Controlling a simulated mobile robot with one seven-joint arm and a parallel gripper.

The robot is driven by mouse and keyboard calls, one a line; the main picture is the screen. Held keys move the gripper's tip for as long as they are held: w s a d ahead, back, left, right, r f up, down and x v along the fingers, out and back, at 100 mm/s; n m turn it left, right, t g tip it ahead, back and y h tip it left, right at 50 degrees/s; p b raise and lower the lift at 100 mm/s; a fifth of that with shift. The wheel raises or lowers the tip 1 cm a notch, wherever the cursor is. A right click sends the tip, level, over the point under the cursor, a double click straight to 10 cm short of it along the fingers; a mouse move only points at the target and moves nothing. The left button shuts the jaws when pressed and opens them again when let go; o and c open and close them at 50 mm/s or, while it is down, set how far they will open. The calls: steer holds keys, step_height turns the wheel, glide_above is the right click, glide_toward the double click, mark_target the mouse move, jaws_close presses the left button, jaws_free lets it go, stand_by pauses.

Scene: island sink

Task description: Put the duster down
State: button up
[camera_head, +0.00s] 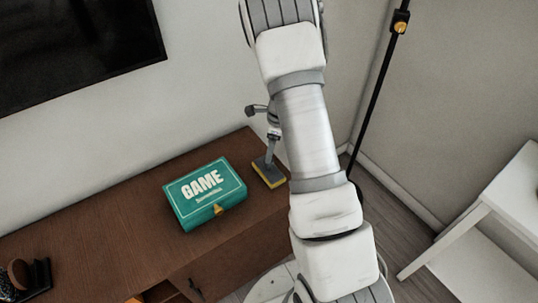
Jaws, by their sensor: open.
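The duster (268,172) has a flat grey head with a yellow underside and a thin grey handle rising from it. Its head rests on the right end of the brown wooden cabinet top (110,220). My gripper (272,132) is open at the top of the duster's handle, directly above the head. Most of my gripper is hidden behind my own arm, so I cannot tell whether the fingers touch the handle.
A teal game box (205,192) lies just left of the duster. A dark object (30,278) stands at the cabinet's left end. A black pole (376,95) stands by the right wall, and a white table (490,215) is at right. The cabinet's middle is clear.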

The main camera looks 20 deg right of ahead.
step_height(320, 180, up, 6)
steer(key=p, duration=0.1)
step_height(320, 180, up, 12)
steer(key=f+n+t, duration=0.1)
steer(key=n, duration=0.5)
glide_above(273, 160)
steer(key=s+a, duration=0.4)
steer(key=a, duration=0.1)
steer(key=s+a+r+n+t, duration=0.1)
steer(key=s+a+r+n, duration=0.4)
steer(key=r, duration=0.4)
steer(key=s+r+n+t, duration=0.1)
steer(key=s+r+n, duration=0.2)
steer(key=s+n, duration=0.4)
steer(key=s+a+r+n+t+h, duration=0.1)
steer(key=s+r+n, duration=0.2)
steer(key=s+n, duration=0.3)
steer(key=s, duration=0.3)
steer(key=shift+s+a+r+n+t, duration=0.15)
steer(key=shift+s+a+n+t, duration=0.15)
steer(key=shift+n, duration=0.1)
step_height(273, 160, up, 9)
steer(key=p, duration=0.9)
